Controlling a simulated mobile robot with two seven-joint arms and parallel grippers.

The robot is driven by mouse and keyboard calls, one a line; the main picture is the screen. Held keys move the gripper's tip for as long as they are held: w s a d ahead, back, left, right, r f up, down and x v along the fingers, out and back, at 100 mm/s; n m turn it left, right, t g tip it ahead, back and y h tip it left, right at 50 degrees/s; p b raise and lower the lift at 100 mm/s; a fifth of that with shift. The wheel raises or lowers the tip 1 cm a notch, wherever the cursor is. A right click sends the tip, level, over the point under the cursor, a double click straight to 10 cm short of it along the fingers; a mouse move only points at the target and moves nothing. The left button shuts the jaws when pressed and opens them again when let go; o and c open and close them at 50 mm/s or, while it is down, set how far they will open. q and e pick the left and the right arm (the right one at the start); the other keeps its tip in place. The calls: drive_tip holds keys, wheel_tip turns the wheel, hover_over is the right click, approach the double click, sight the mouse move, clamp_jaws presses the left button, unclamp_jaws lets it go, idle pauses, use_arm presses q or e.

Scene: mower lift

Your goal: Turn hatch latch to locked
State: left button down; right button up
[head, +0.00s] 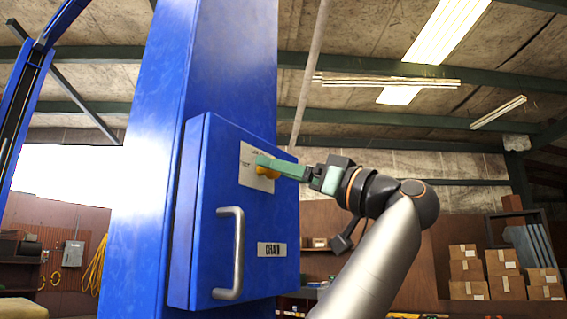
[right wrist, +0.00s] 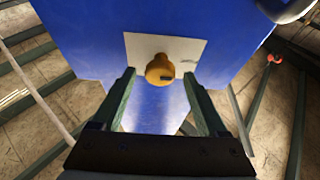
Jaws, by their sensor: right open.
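The hatch latch is a yellow-orange knob (head: 267,172) on a white label plate (head: 247,170) on the front of a blue box hatch (head: 208,200). In the right wrist view the knob (right wrist: 160,70) sits centred between my finger ends, with a gap on each side. My right gripper (head: 268,166) has green fingers, is open and comes from the right in front of the plate. One finger partly hides the knob in the head view. The lettering on the plate is too small to read, so I cannot tell the latch setting. My left gripper is not in view.
A grey bar handle (head: 238,253) stands out from the hatch below the latch, beside a small dark-lettered label (head: 272,249). The hatch box is on a tall blue post (head: 150,160). Cardboard boxes (head: 505,275) are stacked at the far right. Open air surrounds my right arm.

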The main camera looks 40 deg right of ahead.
clamp_jaws()
idle(0.7)
